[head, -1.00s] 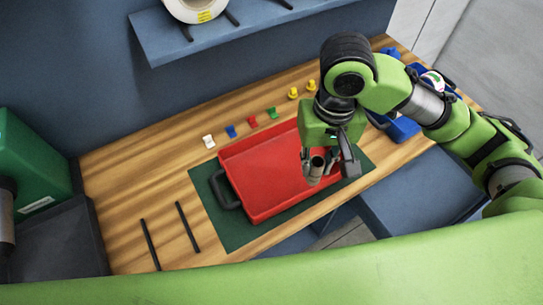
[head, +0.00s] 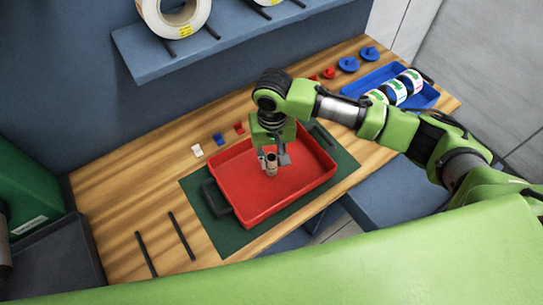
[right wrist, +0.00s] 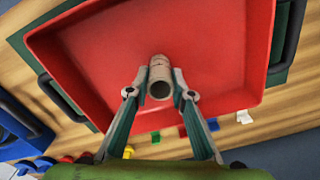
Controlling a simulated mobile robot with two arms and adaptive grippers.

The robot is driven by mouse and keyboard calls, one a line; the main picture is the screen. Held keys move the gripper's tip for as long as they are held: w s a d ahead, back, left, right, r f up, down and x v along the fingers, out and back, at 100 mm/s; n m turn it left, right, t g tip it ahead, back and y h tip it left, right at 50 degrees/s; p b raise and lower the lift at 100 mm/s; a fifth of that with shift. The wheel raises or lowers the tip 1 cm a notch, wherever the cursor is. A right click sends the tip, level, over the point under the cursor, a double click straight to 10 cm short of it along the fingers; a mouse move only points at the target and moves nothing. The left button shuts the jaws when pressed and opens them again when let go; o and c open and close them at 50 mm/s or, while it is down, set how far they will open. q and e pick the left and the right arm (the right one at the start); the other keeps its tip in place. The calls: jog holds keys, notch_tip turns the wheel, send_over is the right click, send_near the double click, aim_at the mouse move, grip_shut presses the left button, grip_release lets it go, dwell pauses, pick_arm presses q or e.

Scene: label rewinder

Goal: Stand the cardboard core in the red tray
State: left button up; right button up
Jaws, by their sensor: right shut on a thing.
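The cardboard core (head: 271,164) is a short brown tube, held upright between the fingers of my right gripper (head: 273,160). My right gripper is shut on it, over the middle of the red tray (head: 305,181). In the right wrist view the core (right wrist: 160,80) shows its open end toward the camera, with the gripper fingers (right wrist: 158,94) on both sides. The red tray floor (right wrist: 217,45) is behind it. I cannot tell whether the core's lower end touches the tray floor. My left gripper is not in view.
The tray lies on a dark green mat (head: 229,235) on the wooden table. Small coloured clips (head: 218,138) lie behind it. A blue tray (head: 424,98) with several label rolls stands at the back right. Two black rods (head: 182,236) lie at the left. A blue shelf (head: 225,38) is above.

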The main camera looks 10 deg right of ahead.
jog(key=shift+f, duration=0.2)
jog(key=shift+f, duration=0.15)
jog(key=o, duration=0.8)
notch_tip(320, 180, up, 12)
jog(key=shift+d+r+b, duration=0.1)
jog(key=shift+r+b, duration=0.1)
jog(key=shift+b, duration=0.95)
